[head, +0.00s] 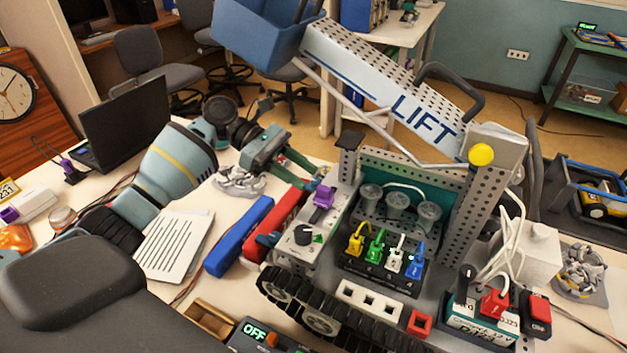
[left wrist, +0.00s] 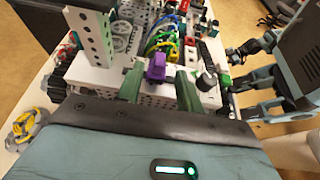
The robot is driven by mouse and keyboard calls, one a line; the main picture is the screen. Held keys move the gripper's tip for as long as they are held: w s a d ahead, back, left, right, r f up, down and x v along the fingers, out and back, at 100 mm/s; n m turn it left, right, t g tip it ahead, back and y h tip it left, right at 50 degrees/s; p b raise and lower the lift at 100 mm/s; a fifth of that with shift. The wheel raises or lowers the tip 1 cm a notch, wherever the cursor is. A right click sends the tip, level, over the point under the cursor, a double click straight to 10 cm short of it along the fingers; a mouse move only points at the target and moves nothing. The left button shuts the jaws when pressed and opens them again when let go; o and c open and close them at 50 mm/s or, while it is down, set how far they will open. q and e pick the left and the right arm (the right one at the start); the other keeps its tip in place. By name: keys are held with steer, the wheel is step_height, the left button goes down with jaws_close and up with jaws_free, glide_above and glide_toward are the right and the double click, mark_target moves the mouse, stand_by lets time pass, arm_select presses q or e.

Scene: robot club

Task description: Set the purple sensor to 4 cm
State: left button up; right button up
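The purple sensor (head: 323,197) stands on a grey perforated rail at the left side of the tracked robot model (head: 345,318). A black knob (head: 303,235) sits nearer on the same strip. Any scale for the distance is too small to read. My left gripper (head: 308,176) is open just behind the sensor in the head view. In the left wrist view the purple sensor (left wrist: 155,67) shows between the two green fingers of my left gripper (left wrist: 159,84), with gaps on both sides.
The LIFT arm (head: 400,95) with a blue bucket (head: 262,35) rises behind the sensor. A laptop (head: 125,120) is at the back left.

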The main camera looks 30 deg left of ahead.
arm_select(q)
steer(key=shift+v, duration=1.7)
